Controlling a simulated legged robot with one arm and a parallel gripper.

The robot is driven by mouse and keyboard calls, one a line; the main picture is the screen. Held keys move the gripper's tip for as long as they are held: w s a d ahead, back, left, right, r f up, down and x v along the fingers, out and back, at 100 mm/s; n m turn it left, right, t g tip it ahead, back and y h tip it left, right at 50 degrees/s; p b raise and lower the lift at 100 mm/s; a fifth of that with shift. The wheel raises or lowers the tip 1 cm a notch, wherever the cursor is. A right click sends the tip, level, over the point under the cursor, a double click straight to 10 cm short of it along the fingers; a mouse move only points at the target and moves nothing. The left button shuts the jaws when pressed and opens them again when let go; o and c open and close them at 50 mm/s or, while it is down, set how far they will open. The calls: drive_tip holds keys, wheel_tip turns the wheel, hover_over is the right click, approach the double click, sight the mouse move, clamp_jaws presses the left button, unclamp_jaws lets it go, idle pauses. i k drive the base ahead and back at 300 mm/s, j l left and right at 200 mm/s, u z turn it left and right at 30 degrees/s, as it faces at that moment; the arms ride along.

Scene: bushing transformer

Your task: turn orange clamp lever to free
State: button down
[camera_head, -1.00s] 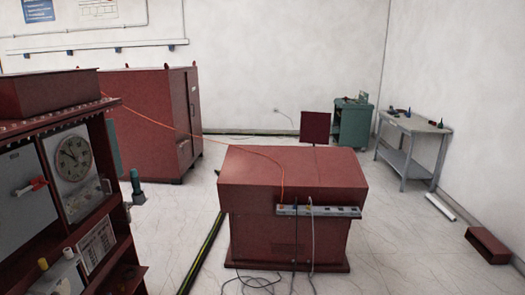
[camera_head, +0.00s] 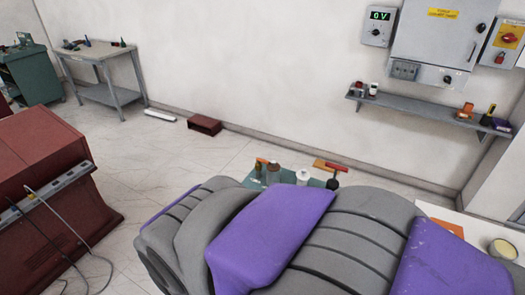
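I cannot make out an orange clamp lever for certain. A small orange bar (camera_head: 330,166) shows behind my grey and purple body parts, close to a black-topped item; I cannot tell whether it is a lever. Near it, several bottles and small items stand on a teal surface (camera_head: 318,183), partly hidden by my body. My gripper is not in view.
A red cabinet (camera_head: 38,178) with a power strip (camera_head: 52,190) stands at left. A grey table (camera_head: 105,58) and green cabinet (camera_head: 28,75) are at the back left. Wall boxes (camera_head: 440,38) hang above a shelf (camera_head: 425,110).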

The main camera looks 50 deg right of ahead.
sight(258, 160)
drive_tip(key=z, duration=1.6)
drive_tip(key=i+j+z, duration=0.1)
drive_tip(key=j, duration=0.3)
drive_tip(key=i+j+z, duration=0.1)
drive_tip(key=j, duration=0.25)
drive_tip(key=i+j, duration=0.2)
drive_tip(key=j, duration=0.25)
drive_tip(key=i+j+z, duration=0.15)
drive_tip(key=j, duration=0.25)
drive_tip(key=i+j+z, duration=0.1)
drive_tip(key=j, duration=0.3)
drive_tip(key=z, duration=1.2)
